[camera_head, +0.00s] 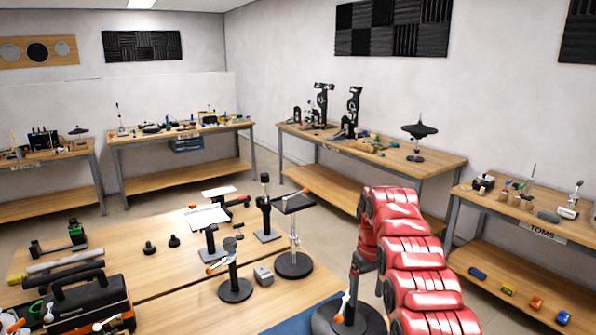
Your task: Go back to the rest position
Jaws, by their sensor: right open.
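My right arm rises at the lower right as a stack of red links, then bends down on its left side. My right gripper (354,284) hangs from it, small and dark, pointing down above a round black base (372,320) at the front edge of the picture. The gripper is open, and I see nothing held in it. I cannot tell the gap between it and the base. My left gripper is not in view.
A wooden table (180,290) lies ahead with black round-based stands (235,290), a small grey block (263,275) and a black-and-orange toolbox (85,305). A blue mat (300,322) is at the front. Other workbenches (440,168) line the walls, with floor between.

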